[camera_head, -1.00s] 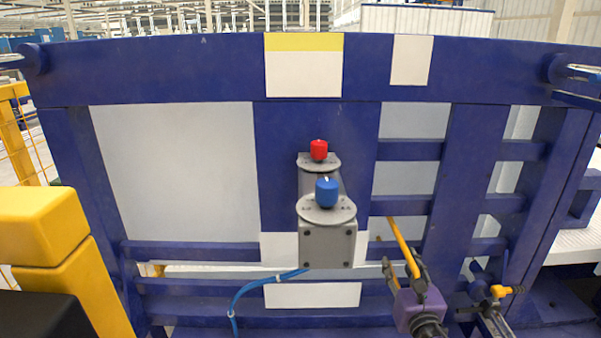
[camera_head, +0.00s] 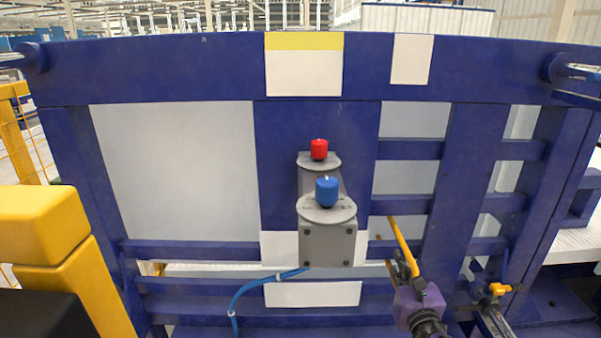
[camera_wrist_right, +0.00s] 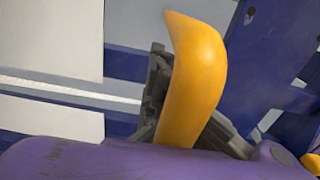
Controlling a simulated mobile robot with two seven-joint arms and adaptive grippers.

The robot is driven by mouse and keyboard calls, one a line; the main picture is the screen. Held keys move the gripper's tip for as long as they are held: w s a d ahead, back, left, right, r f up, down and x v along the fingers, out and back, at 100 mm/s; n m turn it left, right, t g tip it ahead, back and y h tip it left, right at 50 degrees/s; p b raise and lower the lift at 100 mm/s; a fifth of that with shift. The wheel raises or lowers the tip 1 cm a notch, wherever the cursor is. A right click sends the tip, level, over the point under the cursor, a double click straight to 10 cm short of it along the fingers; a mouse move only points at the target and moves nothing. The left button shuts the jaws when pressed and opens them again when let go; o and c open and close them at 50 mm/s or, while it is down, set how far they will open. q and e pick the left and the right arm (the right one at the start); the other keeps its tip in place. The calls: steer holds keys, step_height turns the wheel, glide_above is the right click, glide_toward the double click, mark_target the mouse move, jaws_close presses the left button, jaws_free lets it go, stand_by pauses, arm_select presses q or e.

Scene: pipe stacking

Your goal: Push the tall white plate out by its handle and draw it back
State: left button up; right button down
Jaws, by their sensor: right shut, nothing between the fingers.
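A yellow handle (camera_head: 402,236) stands out obliquely from the blue frame, right of centre. Pale panels show behind the frame: a large one (camera_head: 175,170) on the left and a tall one (camera_head: 405,178) crossed by blue bars. I cannot tell which carries the handle. My right gripper (camera_head: 405,264), with a purple body, is shut at the lower end of the handle. In the wrist view the handle (camera_wrist_right: 195,80) lies in front of the grey fingers and partly hides them. Nothing is gripped between them. My left gripper is out of view.
A grey bracket (camera_head: 328,245) with blue (camera_head: 327,191) and red (camera_head: 319,149) knobs projects left of the gripper. A blue hose (camera_head: 250,289) hangs below it. A small yellow fitting (camera_head: 499,289) is at lower right.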

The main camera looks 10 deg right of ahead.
mark_target(392, 248)
steer(key=shift+w, duration=0.15)
stand_by(0.4)
steer(key=shift+x, duration=1.6)
